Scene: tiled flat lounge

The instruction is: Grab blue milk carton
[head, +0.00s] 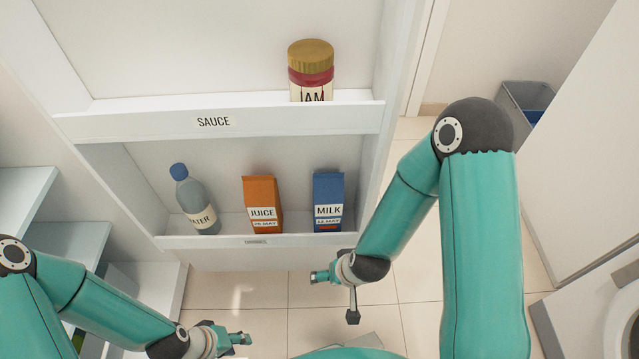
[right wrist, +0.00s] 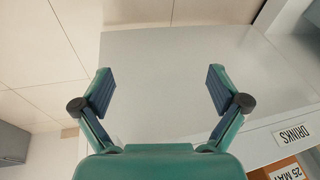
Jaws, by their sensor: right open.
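The blue milk carton (head: 328,190) stands upright on the lower shelf in the head view, at the right end of the row. Its white label reads MILK. My right gripper (head: 336,296) is in front of and below the shelf, apart from the carton. In the right wrist view its fingers (right wrist: 160,88) are spread wide with nothing between them. The milk carton does not show there. My left gripper (head: 238,344) is low near the bottom edge of the head view, away from the carton; its finger opening is unclear.
The orange juice carton (head: 262,200) stands left of the milk, and a water bottle (head: 195,203) leans further left. A jam jar (head: 311,68) is on the shelf above. The shelf lip (head: 215,242) runs along the front. A grey bin (head: 528,97) stands back right.

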